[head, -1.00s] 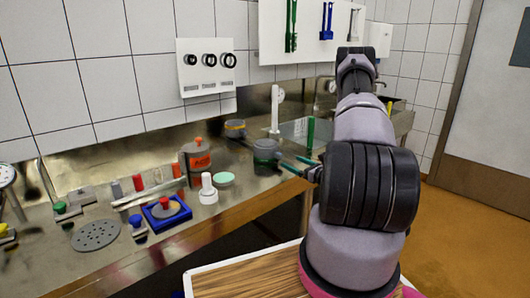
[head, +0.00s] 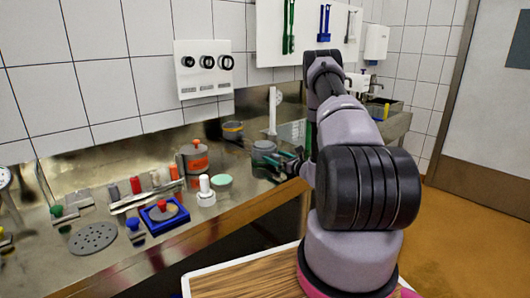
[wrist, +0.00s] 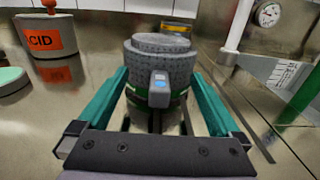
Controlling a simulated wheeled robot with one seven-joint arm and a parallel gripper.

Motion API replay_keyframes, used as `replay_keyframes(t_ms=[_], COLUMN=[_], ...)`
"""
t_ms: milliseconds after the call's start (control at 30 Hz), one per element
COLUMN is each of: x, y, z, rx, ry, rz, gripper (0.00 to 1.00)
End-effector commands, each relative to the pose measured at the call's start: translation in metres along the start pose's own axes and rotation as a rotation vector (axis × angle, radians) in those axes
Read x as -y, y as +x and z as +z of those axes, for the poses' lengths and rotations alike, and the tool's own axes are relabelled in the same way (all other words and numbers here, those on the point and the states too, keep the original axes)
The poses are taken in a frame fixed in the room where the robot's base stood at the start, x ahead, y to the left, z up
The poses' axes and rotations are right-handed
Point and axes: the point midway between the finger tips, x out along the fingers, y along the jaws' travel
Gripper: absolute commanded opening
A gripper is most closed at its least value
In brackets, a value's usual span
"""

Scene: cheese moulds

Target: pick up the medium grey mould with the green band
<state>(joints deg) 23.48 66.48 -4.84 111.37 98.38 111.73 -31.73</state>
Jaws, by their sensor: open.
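The medium grey mould with the green band (wrist: 175,63) stands upright on the steel counter in the wrist view. It is speckled, with a lid and a grey block bearing a blue-and-white mark on its near side. The green band is partly hidden behind this block. The mould also shows in the head view (head: 263,148). My gripper (wrist: 161,76) is open, with one teal finger on each side of the mould. I cannot tell whether either finger touches it. In the head view my gripper (head: 283,163) is at the mould, partly hidden by my arm.
A grey pot with an orange ACID label (head: 194,158) stands to the left, near a pale green disc (head: 222,181) and a white-knobbed piece (head: 206,191). A yellow-banded mould (head: 232,131) stands behind. A white post with a gauge (wrist: 240,25) rises at the right.

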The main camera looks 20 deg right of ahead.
Motion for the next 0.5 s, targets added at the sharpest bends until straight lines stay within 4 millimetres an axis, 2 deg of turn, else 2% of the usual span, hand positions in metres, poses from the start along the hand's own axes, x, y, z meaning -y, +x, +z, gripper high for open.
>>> replay_keyframes(t_ms=[67, 100, 267, 300, 333, 500], x=[0.0, 0.0, -0.0001, -0.0001, -0.0001, -0.0001], y=[-0.0001, -0.0001, -0.0002, -0.0002, -0.0002, -0.0002], z=[0.0001, 0.0001, 0.0002, 0.0002, 0.0003, 0.0003], rx=[0.0, 0.0, 0.0, 0.0, 0.001, 0.001], ry=[0.0, 0.0, 0.0, 0.0, 0.0, 0.0], rz=[0.0, 0.0, 0.0, 0.0, 0.0, 0.0], gripper=[0.96, 0.81, 0.2, 0.04, 0.0, 0.0])
